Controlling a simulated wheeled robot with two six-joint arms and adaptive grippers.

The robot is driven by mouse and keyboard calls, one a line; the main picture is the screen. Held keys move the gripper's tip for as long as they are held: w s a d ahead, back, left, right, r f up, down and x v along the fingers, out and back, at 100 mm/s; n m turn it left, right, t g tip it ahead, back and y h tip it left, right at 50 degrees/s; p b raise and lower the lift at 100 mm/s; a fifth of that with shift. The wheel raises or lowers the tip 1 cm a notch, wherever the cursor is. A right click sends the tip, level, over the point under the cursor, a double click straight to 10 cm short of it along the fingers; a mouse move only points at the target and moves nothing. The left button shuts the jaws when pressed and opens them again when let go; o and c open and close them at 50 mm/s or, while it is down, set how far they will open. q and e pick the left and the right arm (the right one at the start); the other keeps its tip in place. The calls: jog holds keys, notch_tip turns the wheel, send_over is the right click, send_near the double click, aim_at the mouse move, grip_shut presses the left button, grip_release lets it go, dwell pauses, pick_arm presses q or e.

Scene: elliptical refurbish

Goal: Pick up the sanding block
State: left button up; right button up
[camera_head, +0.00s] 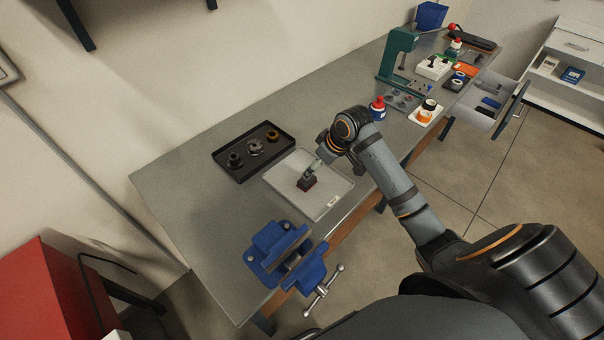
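A small dark red-brown block (308,184), which looks like the sanding block, is on or just above a light grey tray (335,190) on the workbench. My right gripper (309,176) comes in from the right and points down at the block's top. Its fingertips are at the block and partly cover it. They are too small to tell whether they are closed on it, or whether the block is resting or lifted. My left gripper is not in view.
A black tray (228,174) with three round parts lies behind and left of the grey tray. A blue vise (272,240) stands at the front edge. A green press (396,56), bottles and small parts are farther back right. The left bench end is clear.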

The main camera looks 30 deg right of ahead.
aim_at(311, 186)
jog(key=f, duration=0.3)
jog(key=shift+w+a+f+p, duration=0.1)
jog(key=shift+w+a+p, duration=0.05)
jog(key=shift+a+p, duration=0.2)
jog(key=x, duration=0.2)
jog(key=shift+w+f+p, duration=0.25)
jog(key=shift+w+p, duration=0.15)
jog(key=x, duration=0.3)
jog(key=shift+w+f+p, duration=0.1)
jog(key=shift+f+p, duration=0.2)
jog(key=shift+p, duration=0.1)
jog(key=shift+w+f, duration=0.1)
jog(key=shift+f, duration=0.05)
jog(key=c, duration=0.5)
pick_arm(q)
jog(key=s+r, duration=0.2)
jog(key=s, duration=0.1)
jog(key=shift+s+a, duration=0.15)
pick_arm(e)
jog(key=c, duration=0.7)
